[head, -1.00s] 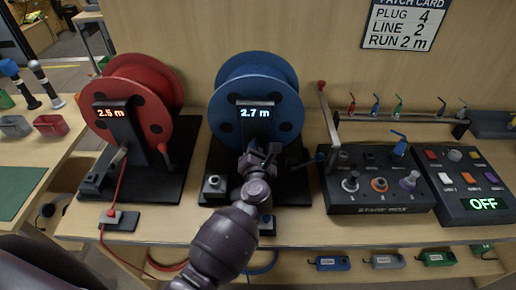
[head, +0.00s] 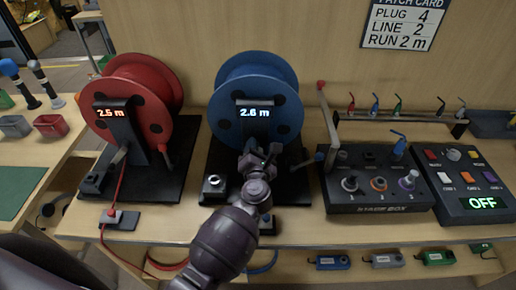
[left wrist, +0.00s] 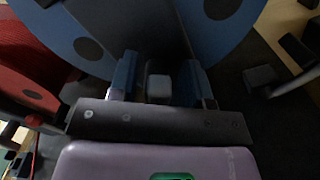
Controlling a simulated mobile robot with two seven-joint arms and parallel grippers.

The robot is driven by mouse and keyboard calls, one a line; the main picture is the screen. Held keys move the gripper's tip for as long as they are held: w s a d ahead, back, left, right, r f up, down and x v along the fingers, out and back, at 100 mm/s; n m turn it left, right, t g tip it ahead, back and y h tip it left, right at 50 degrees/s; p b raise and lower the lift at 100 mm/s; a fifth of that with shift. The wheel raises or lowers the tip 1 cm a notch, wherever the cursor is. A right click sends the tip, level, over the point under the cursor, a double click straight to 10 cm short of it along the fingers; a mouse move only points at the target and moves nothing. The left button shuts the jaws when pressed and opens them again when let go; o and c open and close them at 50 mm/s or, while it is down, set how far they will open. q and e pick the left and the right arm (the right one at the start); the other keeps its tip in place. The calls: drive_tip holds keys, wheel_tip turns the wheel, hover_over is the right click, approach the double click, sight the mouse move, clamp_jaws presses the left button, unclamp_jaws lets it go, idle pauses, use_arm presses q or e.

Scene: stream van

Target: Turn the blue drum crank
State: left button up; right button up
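The blue drum (head: 257,82) stands upright on its dark base, and its display (head: 254,113) reads 2.6 m. My left gripper (head: 258,156) is in front of the drum, just below the display, and covers the crank in the head view. In the left wrist view, my left gripper (left wrist: 158,80) has its two blue fingers well apart, on either side of a pale grey crank knob (left wrist: 158,88). Dark gaps show between the knob and both fingers. My right gripper is in neither view.
A red drum (head: 140,100) reading 2.5 m stands to the left. A dark side lever (head: 308,163) sticks out right of the blue drum. The stage box (head: 375,200) and a button panel (head: 475,203) reading OFF are further right.

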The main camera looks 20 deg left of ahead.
use_arm(q)
drive_tip(key=v, duration=1)
drive_tip(key=shift+s, duration=0.4)
